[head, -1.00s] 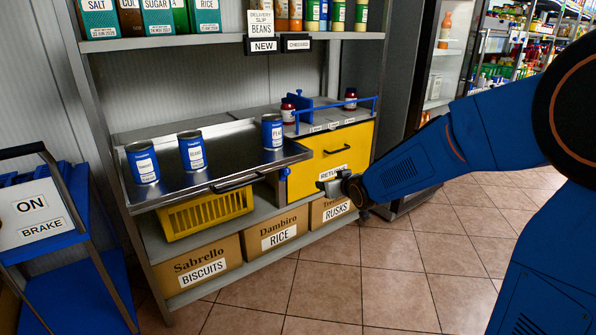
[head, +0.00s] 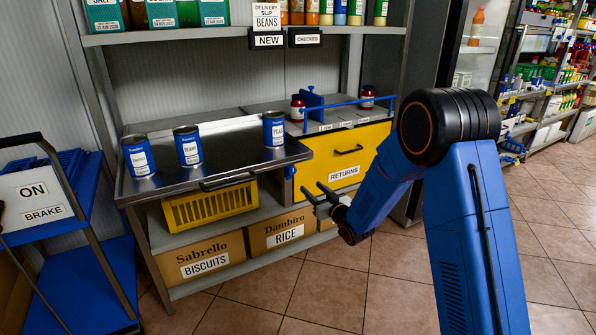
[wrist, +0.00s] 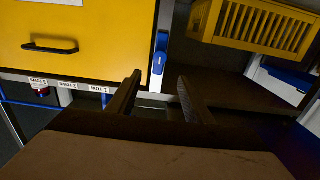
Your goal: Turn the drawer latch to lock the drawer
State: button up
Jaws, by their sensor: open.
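The yellow drawer (head: 334,160) labelled RETURNS looks closed, with a black bar handle. It also shows at the upper left of the wrist view (wrist: 95,25). The blue latch (head: 290,172) sits on the post at the drawer's left edge. In the wrist view the latch (wrist: 160,55) lies along the post, lengthwise to the drawer's side edge. My gripper (head: 314,190) is open and empty, in front of the drawer's lower left area. In the wrist view my fingers (wrist: 160,90) are apart, with the latch beyond them and no visible contact.
A steel tray (head: 225,160) with blue cans juts out left of the drawer. A blue rail (head: 345,104) and red-lidded jars stand above the drawer. The floor at right is open.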

aim_at(293, 171)
jog(key=x, duration=1.7)
jog(key=shift+w+a, duration=0.15)
jog(key=shift+c, duration=0.6)
jog(key=c, duration=0.9)
